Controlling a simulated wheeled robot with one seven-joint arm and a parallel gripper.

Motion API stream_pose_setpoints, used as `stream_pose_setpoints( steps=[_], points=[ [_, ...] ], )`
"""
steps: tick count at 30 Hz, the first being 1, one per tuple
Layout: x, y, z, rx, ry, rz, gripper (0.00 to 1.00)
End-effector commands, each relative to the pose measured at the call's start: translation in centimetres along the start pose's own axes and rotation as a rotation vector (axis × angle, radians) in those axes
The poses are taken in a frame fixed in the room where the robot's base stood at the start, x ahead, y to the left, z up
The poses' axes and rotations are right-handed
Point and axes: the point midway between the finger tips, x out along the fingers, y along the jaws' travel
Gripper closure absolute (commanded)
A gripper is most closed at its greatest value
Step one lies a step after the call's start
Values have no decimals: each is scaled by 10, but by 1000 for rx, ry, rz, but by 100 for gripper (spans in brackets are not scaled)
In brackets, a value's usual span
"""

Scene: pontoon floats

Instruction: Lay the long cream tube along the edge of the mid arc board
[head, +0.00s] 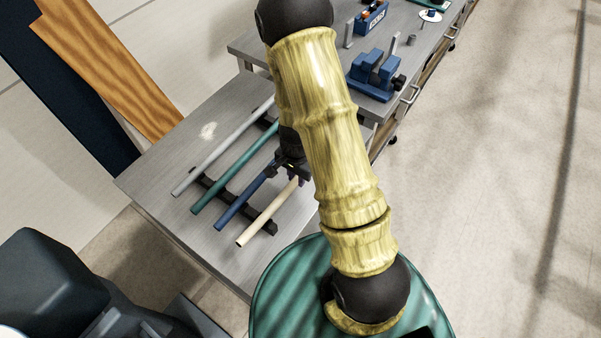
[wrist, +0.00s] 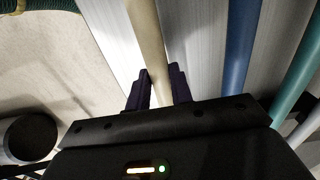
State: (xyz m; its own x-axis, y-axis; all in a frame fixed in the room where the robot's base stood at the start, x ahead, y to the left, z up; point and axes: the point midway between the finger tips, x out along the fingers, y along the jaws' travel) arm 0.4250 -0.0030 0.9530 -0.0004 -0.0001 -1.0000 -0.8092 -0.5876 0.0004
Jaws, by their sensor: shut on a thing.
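The long cream tube (head: 262,217) is at the near right end of a row of tubes on a grey metal bench. It also shows in the wrist view (wrist: 145,35), running between the fingers. My gripper (head: 295,180) is shut on the cream tube, with one dark finger on each side in the wrist view (wrist: 158,88). My arm hides the tube's far end in the head view. I cannot tell whether the tube rests on the black rack or is slightly raised. I cannot make out the mid arc board in either view.
Blue (head: 240,202), green (head: 233,168) and grey (head: 215,152) tubes lie beside the cream one on black rack bars (head: 262,222). A blue vise (head: 375,75) stands on a second bench behind. A wood-grained plank (head: 105,70) is at upper left. Floor at right is clear.

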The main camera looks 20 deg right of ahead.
Motion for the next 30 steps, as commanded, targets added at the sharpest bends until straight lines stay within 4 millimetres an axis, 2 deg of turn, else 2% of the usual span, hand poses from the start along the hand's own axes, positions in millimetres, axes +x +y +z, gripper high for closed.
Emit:
stream_pose_setpoints(
  steps=[30],
  points=[
    [-35,0,0,1,0,-1,100]
  ],
)
